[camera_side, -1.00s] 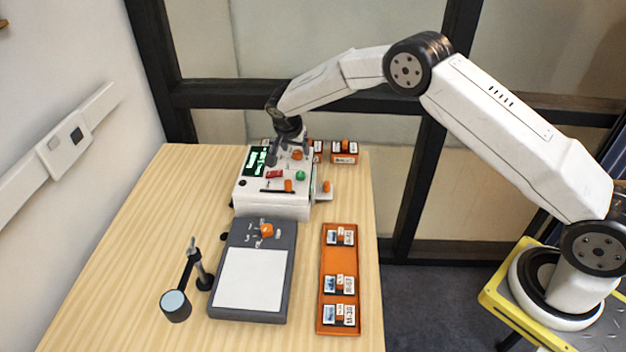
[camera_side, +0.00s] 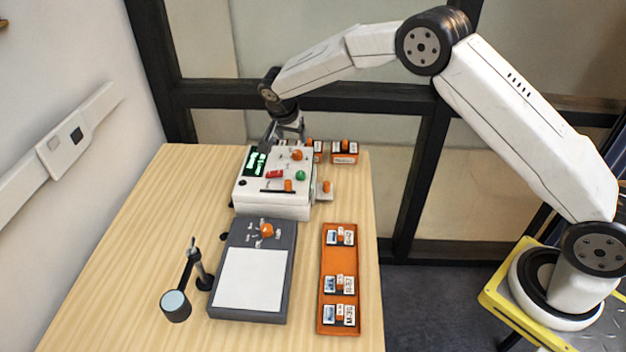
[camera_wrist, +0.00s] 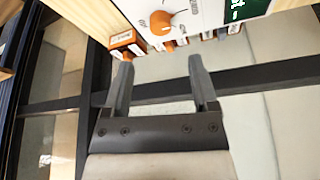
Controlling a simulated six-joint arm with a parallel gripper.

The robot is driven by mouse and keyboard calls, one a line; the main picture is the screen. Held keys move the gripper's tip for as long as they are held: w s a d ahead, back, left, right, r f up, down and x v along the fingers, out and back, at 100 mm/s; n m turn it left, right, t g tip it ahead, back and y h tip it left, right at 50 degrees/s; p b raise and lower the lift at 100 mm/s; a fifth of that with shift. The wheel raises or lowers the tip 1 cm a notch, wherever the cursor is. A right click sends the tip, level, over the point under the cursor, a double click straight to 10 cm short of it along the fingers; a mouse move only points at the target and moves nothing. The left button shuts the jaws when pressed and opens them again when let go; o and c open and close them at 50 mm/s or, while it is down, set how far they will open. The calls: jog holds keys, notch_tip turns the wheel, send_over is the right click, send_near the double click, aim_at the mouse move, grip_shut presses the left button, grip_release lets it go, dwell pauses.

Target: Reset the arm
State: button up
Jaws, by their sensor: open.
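My gripper (camera_side: 284,134) is above the back of the white control box (camera_side: 262,205), apart from it as far as I can tell. In the wrist view my gripper (camera_wrist: 160,85) has its two fingers spread with nothing between them. The box has a green-lit display (camera_side: 256,162), a red switch (camera_side: 274,174), a green button (camera_side: 300,175) and orange knobs. An orange dial (camera_wrist: 160,22) on its panel shows beyond the fingers in the wrist view.
Small orange boxes (camera_side: 344,152) stand along the table's back edge; the gripper partly hides that row. An orange tray (camera_side: 341,255) holds labelled boxes. A grey light pad (camera_side: 250,280) and a jointed magnifier (camera_side: 175,306) are in front. The left of the table is clear.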

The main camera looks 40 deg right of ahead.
jog(key=s+d+r+n+y, duration=0.1)
jog(key=s+n, duration=0.5)
jog(key=s, duration=1)
jog(key=s+r+n+y, duration=0.2)
jog(key=s+n, duration=0.4)
jog(key=s, duration=1.1)
jog(key=shift+d+r+y, duration=0.35)
jog(key=shift+r+y, duration=0.05)
jog(key=shift+r, duration=0.25)
